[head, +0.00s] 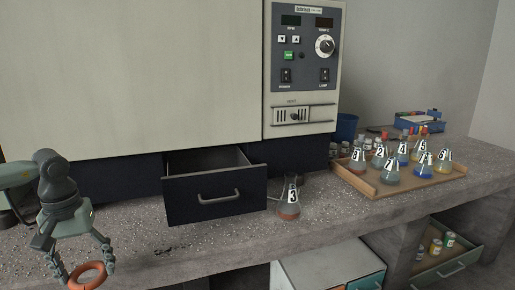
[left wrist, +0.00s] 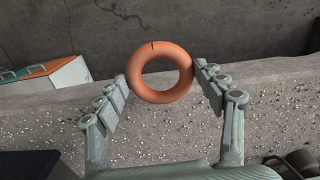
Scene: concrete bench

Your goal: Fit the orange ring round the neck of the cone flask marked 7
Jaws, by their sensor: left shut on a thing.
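The orange ring (head: 98,267) is in my left gripper (head: 85,266) at the lower left of the head view, in front of the bench edge. In the left wrist view the ring (left wrist: 160,97) stands face-on between the two fingertips, one touching each side. The cone flasks stand in a wooden tray at the right of the bench, far from the ring. A blue flask at the tray's front (head: 390,175) has a label that looks like 7. Another blue flask (head: 423,170) to its right has a similar mark; the digits are too small to be sure. My right gripper is out of view.
The wooden tray (head: 372,189) holds several numbered flasks. A flask marked 3 (head: 289,210) stands alone near the front edge. An open drawer (head: 215,198) juts out left of it. A blue rack (head: 421,122) is behind the tray.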

